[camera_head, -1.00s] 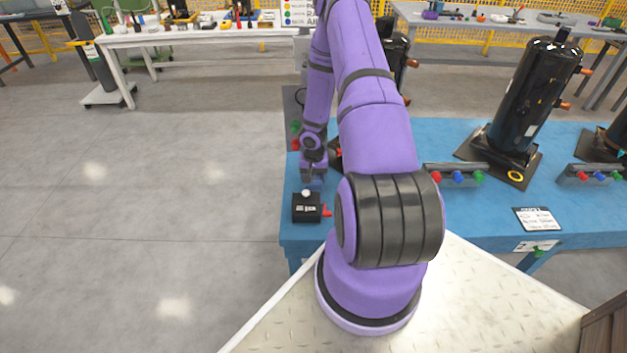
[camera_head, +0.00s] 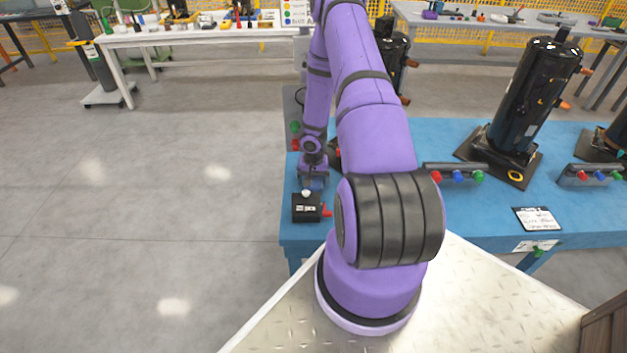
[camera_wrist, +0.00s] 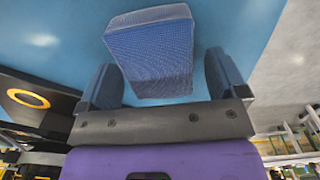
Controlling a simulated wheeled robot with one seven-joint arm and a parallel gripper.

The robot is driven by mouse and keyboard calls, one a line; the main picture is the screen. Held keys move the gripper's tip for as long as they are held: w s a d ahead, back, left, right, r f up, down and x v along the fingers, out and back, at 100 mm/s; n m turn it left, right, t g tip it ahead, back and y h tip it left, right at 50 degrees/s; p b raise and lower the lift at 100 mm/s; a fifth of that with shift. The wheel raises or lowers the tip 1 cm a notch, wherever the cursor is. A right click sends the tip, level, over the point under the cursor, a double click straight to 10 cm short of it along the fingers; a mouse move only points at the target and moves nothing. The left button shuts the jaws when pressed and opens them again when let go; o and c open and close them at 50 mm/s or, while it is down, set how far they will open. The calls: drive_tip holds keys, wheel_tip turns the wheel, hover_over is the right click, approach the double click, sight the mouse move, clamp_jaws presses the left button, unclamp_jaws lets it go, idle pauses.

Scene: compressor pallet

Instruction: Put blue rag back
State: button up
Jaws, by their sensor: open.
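The blue rag (camera_wrist: 150,55) is a folded, textured block on the blue table top, seen in the wrist view. My gripper (camera_wrist: 163,78) is open, with the rag lying between its two blue fingers. The left finger is close to the rag; I cannot tell whether it touches. A clear gap shows between the rag and the right finger. In the head view my gripper (camera_head: 313,180) is low over the left end of the blue table (camera_head: 400,225), just behind a small black box. The rag cannot be made out clearly there.
The black box (camera_head: 306,207) with a white knob and red lever is right in front of my gripper. A black compressor (camera_head: 527,95) stands on a pad to the right, with a bar of coloured knobs (camera_head: 457,177) beside it. A white label card (camera_head: 537,220) lies near the front edge.

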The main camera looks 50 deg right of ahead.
drive_tip(key=w+a+r+n+h, duration=0.1)
drive_tip(key=a+r, duration=0.1)
drive_tip(key=r, duration=1.3)
drive_tip(key=w+a+r+n+h, duration=0.1)
drive_tip(key=w+a+r, duration=0.15)
drive_tip(key=r, duration=1.15)
drive_tip(key=s+a+r+n+t+h, duration=0.1)
drive_tip(key=s+a+r, duration=0.1)
drive_tip(key=a+r, duration=0.4)
drive_tip(key=s+a+r+n, duration=0.1)
drive_tip(key=a+r, duration=0.2)
drive_tip(key=r, duration=0.6)
drive_tip(key=s+a+r+n+t+y, duration=0.1)
drive_tip(key=s+a+r+n+t, duration=0.1)
drive_tip(key=s+a+r, duration=0.5)
drive_tip(key=s+a+r+n+t+y, duration=0.2)
drive_tip(key=s+a+r+n, duration=0.2)
drive_tip(key=s+a+r, duration=0.3)
drive_tip(key=s+a, duration=0.4)
drive_tip(key=s, duration=0.1)
drive_tip(key=shift+s+r, duration=0.15)
drive_tip(key=shift+s, duration=0.25)
